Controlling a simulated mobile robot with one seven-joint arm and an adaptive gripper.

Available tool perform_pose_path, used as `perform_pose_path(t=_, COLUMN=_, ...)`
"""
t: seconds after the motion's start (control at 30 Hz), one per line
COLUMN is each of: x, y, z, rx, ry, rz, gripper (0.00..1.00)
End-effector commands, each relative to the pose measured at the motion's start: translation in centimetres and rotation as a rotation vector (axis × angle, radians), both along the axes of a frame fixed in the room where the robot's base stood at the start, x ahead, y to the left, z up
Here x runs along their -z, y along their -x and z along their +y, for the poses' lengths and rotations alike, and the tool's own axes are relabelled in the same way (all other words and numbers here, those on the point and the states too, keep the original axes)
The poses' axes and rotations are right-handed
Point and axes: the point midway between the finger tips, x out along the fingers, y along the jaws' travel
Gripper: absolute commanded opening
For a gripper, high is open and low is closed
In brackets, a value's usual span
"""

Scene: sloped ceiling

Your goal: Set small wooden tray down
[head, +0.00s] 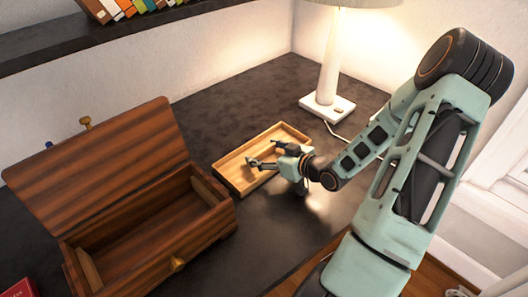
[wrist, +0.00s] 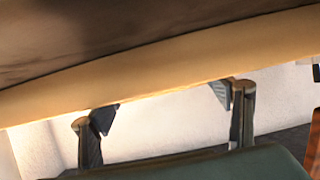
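The small wooden tray (head: 228,177) is light brown, shallow and rectangular. In the head view it appears at about table height, in the middle of the dark tabletop, between a wooden box and a lamp. My gripper (head: 266,157) is at its right side, with its fingers over the tray's near part. In the wrist view my gripper (wrist: 163,106) has its two dark fingertips well apart. A light wooden band (wrist: 170,75), likely the tray's edge, crosses just above them. I cannot tell whether the fingers touch the tray or whether it rests fully on the table.
An open wooden box (head: 150,214) with a raised lid stands at the left on the dark table (head: 225,110). A white lamp (head: 328,85) stands behind the tray, its cord running right. A bookshelf (head: 80,42) hangs at upper left. Table behind the tray is bare.

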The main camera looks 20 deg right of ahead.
Motion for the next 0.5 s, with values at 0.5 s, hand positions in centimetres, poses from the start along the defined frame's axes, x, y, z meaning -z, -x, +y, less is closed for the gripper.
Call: perform_pose_path(t=0.5, x=-0.51, y=0.0, z=-0.01, rx=0.0, ry=0.001, rz=0.0, gripper=0.89)
